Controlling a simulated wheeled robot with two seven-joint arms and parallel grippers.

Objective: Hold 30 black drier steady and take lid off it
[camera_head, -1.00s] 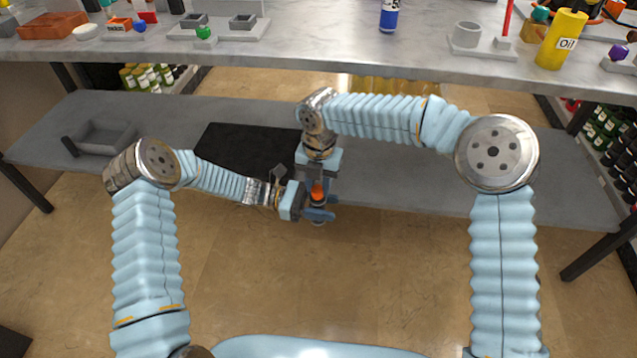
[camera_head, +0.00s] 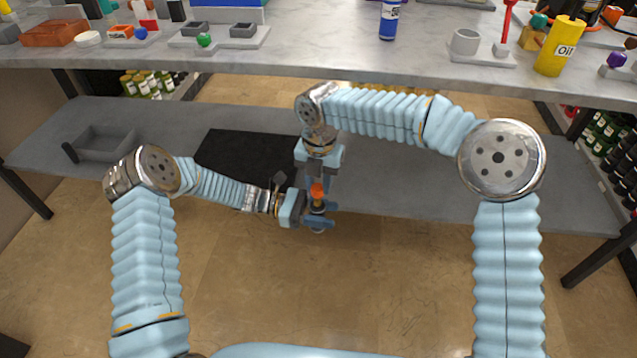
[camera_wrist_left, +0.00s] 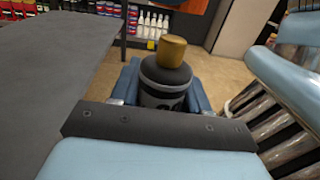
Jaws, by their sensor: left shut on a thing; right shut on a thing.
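The black drier (camera_wrist_left: 166,82) is a dark cylinder, upright in the left wrist view, with a gold-orange top piece (camera_wrist_left: 172,51) above its dark shoulder. The top shows orange in the head view (camera_head: 318,190). My left gripper (camera_head: 317,220) is shut on the drier's body; its blue fingers flank it in the left wrist view. My right gripper (camera_head: 319,178) points down from above at the drier's top. It is shut on the lid, which is small and mostly hidden by the fingers. I cannot tell whether the lid still touches the body.
The drier is in front of the lower grey shelf (camera_head: 450,185), over open floor. A black mat (camera_head: 245,153) and a grey tray (camera_head: 102,143) lie on this shelf. The upper worktop (camera_head: 330,55) holds a yellow oil bottle (camera_head: 557,52) and a blue bottle (camera_head: 389,20).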

